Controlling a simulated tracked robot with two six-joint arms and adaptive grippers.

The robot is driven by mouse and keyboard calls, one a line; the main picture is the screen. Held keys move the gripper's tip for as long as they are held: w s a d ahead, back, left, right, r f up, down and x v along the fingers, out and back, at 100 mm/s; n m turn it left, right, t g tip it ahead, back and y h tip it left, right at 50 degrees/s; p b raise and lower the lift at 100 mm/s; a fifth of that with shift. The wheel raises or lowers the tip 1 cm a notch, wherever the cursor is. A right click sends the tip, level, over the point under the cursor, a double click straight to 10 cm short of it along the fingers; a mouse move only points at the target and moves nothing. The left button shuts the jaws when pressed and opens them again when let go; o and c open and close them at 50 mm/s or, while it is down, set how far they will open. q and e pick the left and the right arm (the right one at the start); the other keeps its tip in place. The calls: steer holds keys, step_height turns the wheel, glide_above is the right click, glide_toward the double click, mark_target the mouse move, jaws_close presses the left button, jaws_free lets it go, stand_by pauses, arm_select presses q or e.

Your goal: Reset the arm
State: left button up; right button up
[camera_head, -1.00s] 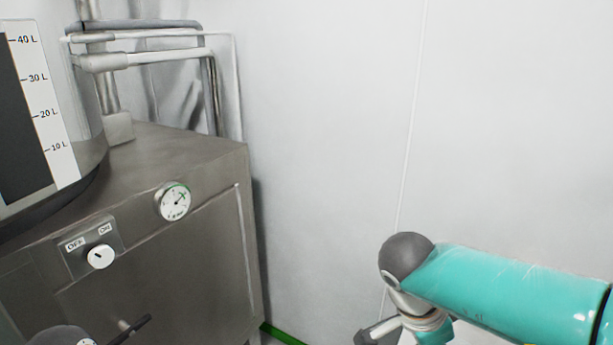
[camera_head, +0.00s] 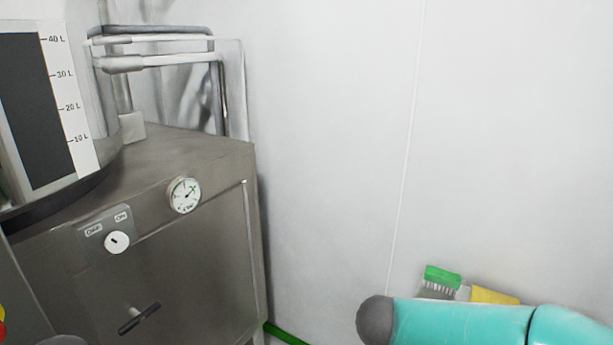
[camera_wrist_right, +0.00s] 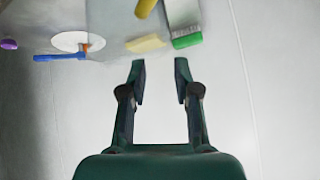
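My right arm's teal links and dark grey joint cap cross the lower right of the head view. Its gripper is below that picture. In the right wrist view my right gripper (camera_wrist_right: 160,66) is open, with its two dark fingers apart and nothing between them. A green-ended brush (camera_wrist_right: 187,38) and a yellow block (camera_wrist_right: 145,43) lie just beyond the fingertips, apart from them. My left gripper does not show; a grey rounded piece at the lower left edge of the head view may be part of my left arm.
A steel cabinet (camera_head: 190,255) with a round gauge (camera_head: 185,195), an OFF/ON knob (camera_head: 117,242) and a dark handle (camera_head: 139,318) stands at left. A vessel with a litre scale (camera_head: 72,105) sits on it. A white wall (camera_head: 330,120) fills the right. A blue-handled tool (camera_wrist_right: 62,57) lies upper left.

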steer(key=a+f+n+t+y, duration=0.2)
steer(key=a+f+n+y, duration=0.7)
steer(key=f, duration=0.7)
steer(key=s+f+g+p, duration=0.1)
steer(key=s+f+g, duration=0.3)
steer(key=s+f, duration=0.4)
steer(key=s+f+g+y, duration=0.1)
steer(key=s+f+g, duration=0.2)
steer(key=s+f, duration=0.5)
steer(key=s, duration=0.6)
steer(key=shift+s+d+f+g+p, duration=0.15)
steer(key=shift+s+f+g+p, duration=0.15)
steer(key=shift+g+p, duration=0.1)
steer(key=shift+w, duration=0.15)
steer(key=shift+o, duration=0.4)
